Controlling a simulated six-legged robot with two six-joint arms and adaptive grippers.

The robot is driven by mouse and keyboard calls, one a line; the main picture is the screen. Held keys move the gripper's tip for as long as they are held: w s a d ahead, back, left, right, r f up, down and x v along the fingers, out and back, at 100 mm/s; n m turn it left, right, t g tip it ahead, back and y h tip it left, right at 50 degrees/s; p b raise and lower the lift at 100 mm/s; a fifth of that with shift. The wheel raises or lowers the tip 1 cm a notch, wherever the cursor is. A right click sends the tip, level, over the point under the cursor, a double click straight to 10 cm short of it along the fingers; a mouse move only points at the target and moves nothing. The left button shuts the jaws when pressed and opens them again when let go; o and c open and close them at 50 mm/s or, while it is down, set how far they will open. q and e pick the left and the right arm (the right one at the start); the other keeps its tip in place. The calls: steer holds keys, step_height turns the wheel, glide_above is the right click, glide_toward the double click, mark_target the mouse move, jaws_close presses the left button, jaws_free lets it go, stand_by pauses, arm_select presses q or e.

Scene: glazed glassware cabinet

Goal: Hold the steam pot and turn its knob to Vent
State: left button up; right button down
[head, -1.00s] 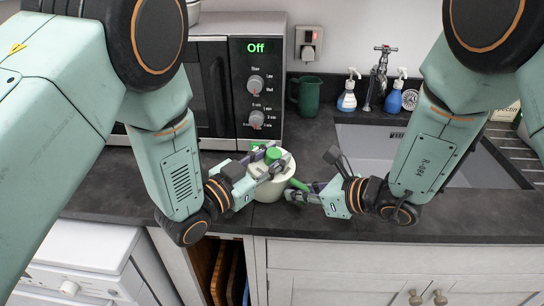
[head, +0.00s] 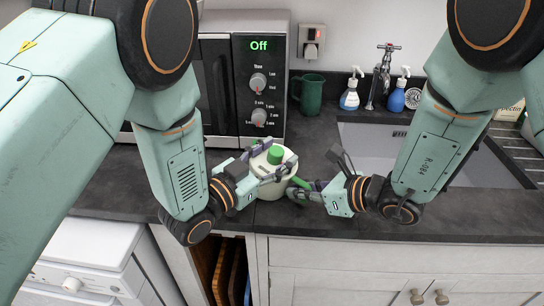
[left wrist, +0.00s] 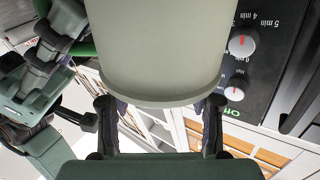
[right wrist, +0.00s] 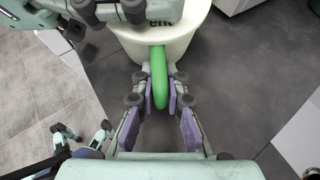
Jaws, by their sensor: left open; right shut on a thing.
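The steam pot (head: 284,186) is cream and stands upright on the dark worktop in front of the microwave. Its green knob (head: 275,154) sits on top. My right gripper (head: 299,190) is shut on the pot's green side handle (right wrist: 158,75), with one finger on each side. My left gripper (head: 262,163) is open at the pot's top, its fingers spread near the knob and partly covering the lid. In the left wrist view, the pale pot (left wrist: 155,50) fills the upper middle, between and beyond the fingers. Part of some lettering (right wrist: 160,22) shows on the pot; the knob's setting is not readable.
The microwave (head: 262,90) stands close behind the pot, its display reading Off. The worktop's front edge (head: 330,238) runs close in front of the pot.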

arm_select(q)
steer(key=v, duration=1.2)
arm_select(e)
steer(key=shift+s+f, duration=0.1)
steer(key=shift+f, duration=0.05)
arm_select(q)
steer(key=shift+s, duration=0.15)
arm_select(e)
steer(key=c, duration=1.4)
jaws_free()
steer(key=shift+o, duration=0.4)
